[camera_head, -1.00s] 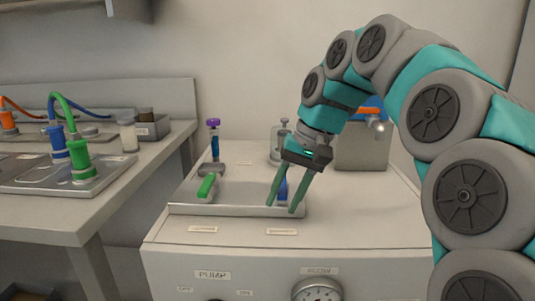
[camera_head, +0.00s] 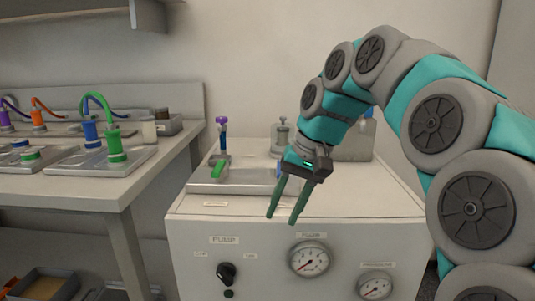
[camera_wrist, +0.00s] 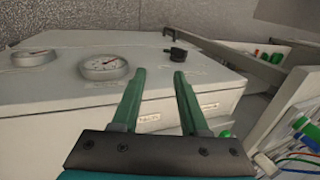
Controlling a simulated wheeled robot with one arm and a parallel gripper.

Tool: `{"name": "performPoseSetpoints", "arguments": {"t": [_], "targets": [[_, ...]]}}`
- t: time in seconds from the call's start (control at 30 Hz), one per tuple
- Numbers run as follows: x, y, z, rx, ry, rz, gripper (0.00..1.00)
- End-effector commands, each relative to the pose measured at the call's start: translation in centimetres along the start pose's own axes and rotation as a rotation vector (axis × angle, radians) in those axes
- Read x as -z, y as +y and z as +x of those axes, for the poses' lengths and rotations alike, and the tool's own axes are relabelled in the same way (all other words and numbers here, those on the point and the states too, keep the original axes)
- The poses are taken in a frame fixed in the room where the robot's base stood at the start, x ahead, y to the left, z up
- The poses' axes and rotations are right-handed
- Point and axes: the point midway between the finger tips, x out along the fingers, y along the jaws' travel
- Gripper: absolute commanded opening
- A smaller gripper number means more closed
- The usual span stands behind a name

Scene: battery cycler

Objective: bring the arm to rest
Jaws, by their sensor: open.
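My gripper (camera_head: 283,220) is open and empty in the head view. Its two green fingers point down in front of the pump cabinet's (camera_head: 190,235) upper front edge. In the wrist view my gripper (camera_wrist: 160,75) shows its fingers spread apart with nothing between them. My teal and grey arm reaches in from the right of the head view, bent over at the top.
A metal tray (camera_head: 240,188) with a green-handled valve (camera_head: 218,165) lies on the cabinet top, partly behind my gripper. Gauges (camera_head: 309,259) and a black knob (camera_head: 227,273) are on the cabinet front. A bench (camera_head: 80,192) with green and blue connectors stands left.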

Motion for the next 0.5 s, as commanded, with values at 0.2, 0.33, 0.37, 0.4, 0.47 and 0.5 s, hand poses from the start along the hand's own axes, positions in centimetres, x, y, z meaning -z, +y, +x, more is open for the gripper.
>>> {"name": "performPoseSetpoints", "arguments": {"t": [0.2,0.33,0.37,0.4,0.47,0.5], "targets": [[-1.7,0.8,0.8,-0.023,-0.009,-0.013,0.44],[-2.9,1.5,1.5,-0.041,-0.016,-0.021,0.44],[-3.3,1.7,1.7,-0.046,-0.018,-0.023,0.44],[-3.8,2.0,2.0,-0.054,-0.021,-0.026,0.44],[-4.6,2.5,2.4,-0.065,-0.021,-0.031,0.44],[-5.2,2.9,2.7,-0.075,-0.024,-0.034,0.44]]}}
